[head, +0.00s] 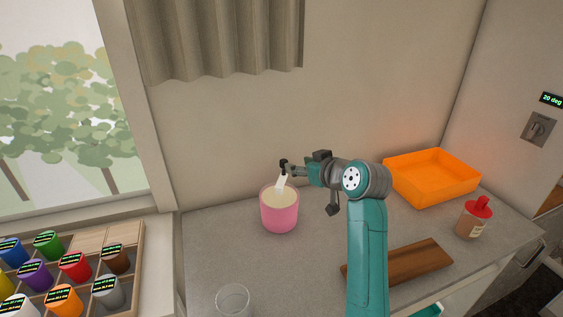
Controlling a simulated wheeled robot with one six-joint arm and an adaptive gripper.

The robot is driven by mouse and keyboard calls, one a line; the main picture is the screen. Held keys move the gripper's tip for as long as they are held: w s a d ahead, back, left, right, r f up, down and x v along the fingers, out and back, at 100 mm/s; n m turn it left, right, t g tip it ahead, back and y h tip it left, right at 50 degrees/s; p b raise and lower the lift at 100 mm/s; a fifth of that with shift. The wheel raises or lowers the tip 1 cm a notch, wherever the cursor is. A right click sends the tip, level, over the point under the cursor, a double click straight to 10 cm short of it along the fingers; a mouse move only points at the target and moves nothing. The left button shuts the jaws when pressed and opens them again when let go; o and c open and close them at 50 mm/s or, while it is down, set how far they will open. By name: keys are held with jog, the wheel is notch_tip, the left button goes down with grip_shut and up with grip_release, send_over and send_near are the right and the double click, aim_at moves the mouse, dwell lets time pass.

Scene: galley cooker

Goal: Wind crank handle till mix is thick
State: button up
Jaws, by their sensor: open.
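A pink pot (280,217) stands upright on the grey counter near the back wall, with a pale cream mix (270,197) inside. A white stirring piece (281,184) stands tilted in the mix, its upper end rising above the rim. My gripper (284,167) is open at the top of this white piece, above the pot. I cannot tell whether the fingers are around it, touching it or just behind it. No separate crank handle can be made out, and the part of the white piece in the mix is hidden.
An orange tray (432,194), a red-capped bottle (473,218) and a wooden board (398,266) are on the right of the counter (226,255). A clear glass (233,298) stands at the front. A compartmented rack (137,262) of coloured containers is at left.

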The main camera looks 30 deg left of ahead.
aim_at(285, 162)
jog(key=x, duration=0.9)
jog(key=shift+w+a+f, duration=0.1)
jog(key=shift+a+f, duration=0.05)
jog(key=shift+a, duration=0.05)
grip_shut()
